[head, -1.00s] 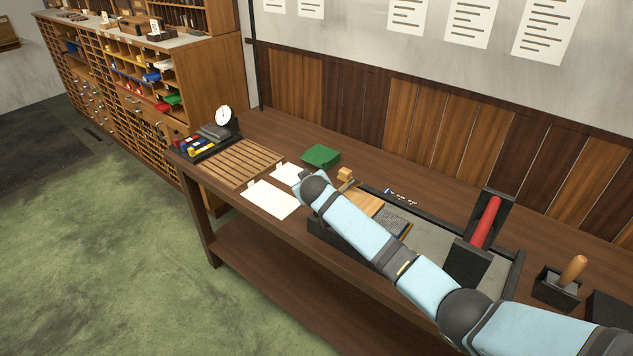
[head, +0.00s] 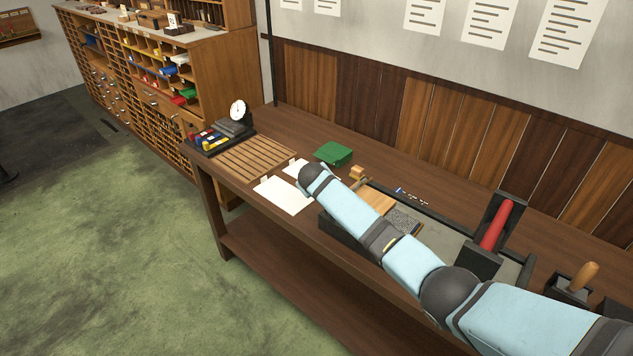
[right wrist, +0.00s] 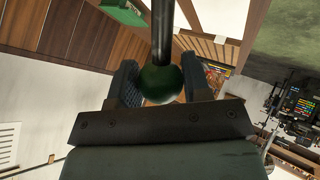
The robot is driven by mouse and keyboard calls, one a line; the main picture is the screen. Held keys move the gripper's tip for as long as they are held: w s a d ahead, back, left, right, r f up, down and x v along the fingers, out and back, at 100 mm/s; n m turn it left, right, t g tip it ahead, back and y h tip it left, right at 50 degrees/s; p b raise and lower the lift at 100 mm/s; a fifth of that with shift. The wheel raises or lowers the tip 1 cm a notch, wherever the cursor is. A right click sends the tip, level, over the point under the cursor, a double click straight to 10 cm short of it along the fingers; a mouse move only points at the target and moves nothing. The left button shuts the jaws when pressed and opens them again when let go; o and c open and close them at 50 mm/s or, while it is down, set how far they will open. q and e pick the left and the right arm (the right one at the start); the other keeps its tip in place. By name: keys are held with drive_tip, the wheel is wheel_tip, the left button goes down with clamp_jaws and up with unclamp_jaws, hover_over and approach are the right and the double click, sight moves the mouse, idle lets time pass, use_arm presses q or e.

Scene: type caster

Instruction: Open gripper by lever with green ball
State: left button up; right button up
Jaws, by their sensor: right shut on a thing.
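In the right wrist view, a dark green ball (right wrist: 157,86) sits at the end of a dark metal lever rod (right wrist: 162,32). My right gripper (right wrist: 160,78) has one finger on each side of the ball and is shut on it. In the head view my right arm reaches across the bench from the lower right; its hand, the ball and the lever are hidden behind the arm. My left gripper is not in view.
The wooden bench (head: 262,308) carries white paper sheets (head: 285,195), a green box (head: 333,153), a slatted wooden board (head: 255,157) and a black-framed tray (head: 462,227). A red roller (head: 495,226) and a wooden-handled tool (head: 584,276) stand at the right.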

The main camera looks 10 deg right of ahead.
drive_tip(key=o, duration=1.3)
drive_tip(key=shift+w+a+f, duration=0.1)
drive_tip(key=shift+c, duration=0.2)
drive_tip(key=v, duration=1.3)
drive_tip(key=shift+s+r+b, duration=0.25)
drive_tip(key=shift+s+b, duration=0.1)
drive_tip(key=shift+a, duration=0.1)
drive_tip(key=s+d+f+y, duration=0.1)
drive_tip(key=s+f+y, duration=0.3)
drive_tip(key=s+f, duration=1.35)
drive_tip(key=s+d+f, duration=0.1)
drive_tip(key=s+d, duration=0.1)
drive_tip(key=s, duration=0.6)
drive_tip(key=s+d+f+m+t+y, duration=0.1)
drive_tip(key=s+d+f, duration=0.1)
drive_tip(key=s, duration=0.6)
drive_tip(key=s+d+f+m, duration=0.1)
drive_tip(key=s+d, duration=0.1)
drive_tip(key=s, duration=0.6)
drive_tip(key=shift+d+f+t, duration=0.25)
drive_tip(key=shift+f+t, duration=0.15)
